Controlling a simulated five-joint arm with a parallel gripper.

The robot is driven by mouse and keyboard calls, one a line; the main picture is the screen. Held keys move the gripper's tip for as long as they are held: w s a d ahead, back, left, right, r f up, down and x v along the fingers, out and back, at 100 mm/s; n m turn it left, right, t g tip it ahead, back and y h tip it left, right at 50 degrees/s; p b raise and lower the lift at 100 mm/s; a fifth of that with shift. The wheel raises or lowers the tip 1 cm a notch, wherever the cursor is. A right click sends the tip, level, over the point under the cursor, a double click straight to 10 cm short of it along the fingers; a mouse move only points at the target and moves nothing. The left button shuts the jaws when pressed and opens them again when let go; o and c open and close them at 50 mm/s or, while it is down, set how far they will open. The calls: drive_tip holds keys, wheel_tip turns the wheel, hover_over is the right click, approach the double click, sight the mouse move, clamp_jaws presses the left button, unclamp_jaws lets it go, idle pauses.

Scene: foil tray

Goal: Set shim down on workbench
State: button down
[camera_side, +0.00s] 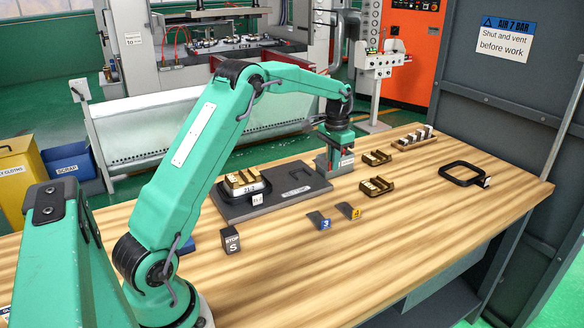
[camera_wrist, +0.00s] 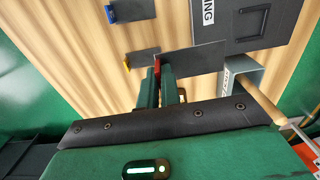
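The grey shim with a red tab (camera_wrist: 195,62) shows in the wrist view. My gripper (camera_wrist: 160,78) is shut on its red tab end, and the plate sticks out to the right of the fingers. In the side view my gripper (camera_side: 331,168) points down beside the right end of the dark fixture plate, low over the workbench (camera_side: 420,215). The held shim is not clear there. How far it is from the wood cannot be told.
A blue-tabbed shim (camera_side: 319,221) and a yellow-tabbed shim (camera_side: 348,211) lie in front of the fixture plate (camera_side: 290,204). A STOP block (camera_side: 230,240) stands left. Brass-topped blocks (camera_side: 377,186) and a black frame (camera_side: 462,173) lie right. The front right bench is clear.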

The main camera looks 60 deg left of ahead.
drive_tip(key=shift+r, duration=0.2)
idle(0.4)
drive_tip(key=shift+r, duration=3.35)
drive_tip(key=shift+f, duration=0.1)
drive_tip(key=s, duration=0.1)
hover_over(300, 243)
wheel_tip(300, 243, down, 11)
drive_tip(key=shift+f, duration=0.2)
drive_tip(key=shift+f, duration=4.15)
